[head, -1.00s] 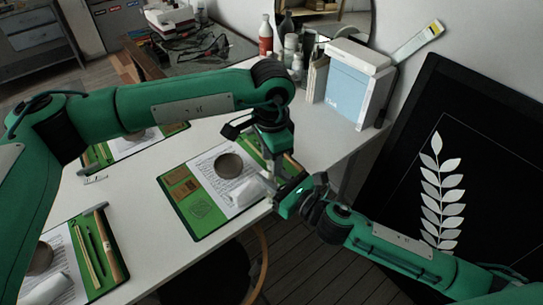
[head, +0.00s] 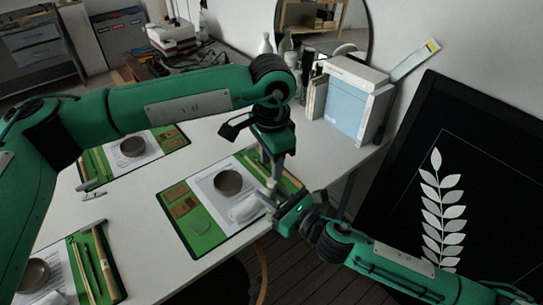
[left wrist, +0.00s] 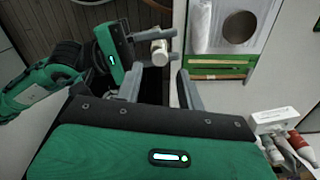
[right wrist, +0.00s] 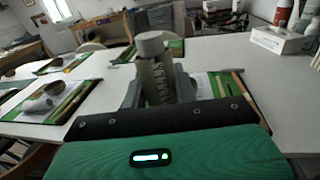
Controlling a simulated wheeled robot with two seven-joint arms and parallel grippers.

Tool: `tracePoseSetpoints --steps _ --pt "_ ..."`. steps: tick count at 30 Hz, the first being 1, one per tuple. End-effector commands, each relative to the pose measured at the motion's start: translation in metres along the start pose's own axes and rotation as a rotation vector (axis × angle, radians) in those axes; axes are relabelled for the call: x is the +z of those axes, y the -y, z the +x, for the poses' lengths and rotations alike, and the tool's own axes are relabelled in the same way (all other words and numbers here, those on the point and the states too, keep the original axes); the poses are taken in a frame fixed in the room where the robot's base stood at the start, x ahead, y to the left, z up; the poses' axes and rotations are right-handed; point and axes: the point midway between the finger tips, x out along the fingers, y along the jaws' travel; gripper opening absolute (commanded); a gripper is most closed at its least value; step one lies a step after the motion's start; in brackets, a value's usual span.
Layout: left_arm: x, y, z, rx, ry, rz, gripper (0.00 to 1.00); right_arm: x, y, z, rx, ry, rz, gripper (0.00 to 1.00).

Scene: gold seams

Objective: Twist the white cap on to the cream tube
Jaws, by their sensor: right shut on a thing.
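The cream tube (right wrist: 158,80) stands upright between the fingers of my right gripper (right wrist: 158,92), which is shut on it. The white cap (right wrist: 150,43) is at the tube's top end; I cannot tell how far it is screwed on. In the left wrist view the cap (left wrist: 160,48) shows pale beside the right gripper's fingers. My left gripper (left wrist: 160,88) is open, its fingers apart, with the cap beyond and between them. In the head view my left gripper (head: 271,180) is just above my right gripper (head: 280,202), near the table's front edge.
A green mat (head: 205,235) holds a paper sheet, a brown bowl (head: 228,183) and a white cloth (head: 245,209) close to my grippers. Similar mats lie left. A white-and-blue box (head: 350,105) stands at the back right. A black panel (head: 490,150) leans right.

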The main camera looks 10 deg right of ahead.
Motion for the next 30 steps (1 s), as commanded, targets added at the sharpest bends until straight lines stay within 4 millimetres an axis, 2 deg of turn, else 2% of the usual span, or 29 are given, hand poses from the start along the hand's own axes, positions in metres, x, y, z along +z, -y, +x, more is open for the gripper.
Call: tracePoseSetpoints --steps 5,30 --pt "-0.001 0.0 -0.002 0.0 -0.001 -0.203 0.39 0.0 0.0 0.0 0.0 0.0 0.0 0.0" --pt "-0.001 0.0 -0.015 0.0 0.0 -1.573 0.39 0.0 0.0 0.0 0.0 0.0 0.0 0.0"
